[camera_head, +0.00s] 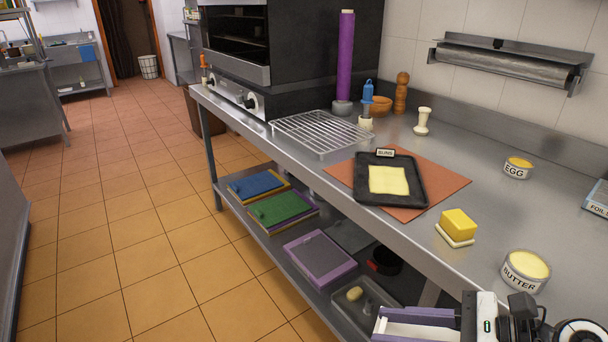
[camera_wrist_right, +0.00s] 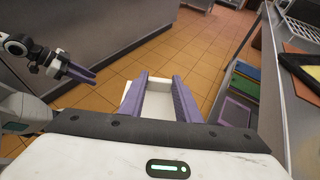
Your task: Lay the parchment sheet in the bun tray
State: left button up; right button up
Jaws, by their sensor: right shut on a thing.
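The black bun tray (camera_head: 362,190), with a "BUNS" label on its back rim, lies on a brown-orange mat. A flat pale yellow square sheet (camera_head: 389,180), which looks like the parchment sheet, lies inside it, within the rim. My right gripper (camera_head: 416,326) is at the bottom right, off the counter's front edge and well away from the tray. Its purple fingers are shut on a white thing (camera_wrist_right: 158,98), seen between them in the wrist view; I cannot tell what it is. My left gripper (camera_wrist_right: 80,72) shows small in the wrist view, away from the counter.
A wire rack (camera_head: 320,132) stands beyond the tray. A yellow block (camera_head: 458,224), a butter tub (camera_head: 525,270) and an egg tub (camera_head: 517,168) stand to its right. The brown-orange mat (camera_head: 445,180) shows around the tray. Boards and trays lie on the shelf below.

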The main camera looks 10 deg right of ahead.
aim_at(388, 179)
jog(key=u, duration=0.8)
jog(key=i, duration=2.7)
jog(key=z, duration=2.4)
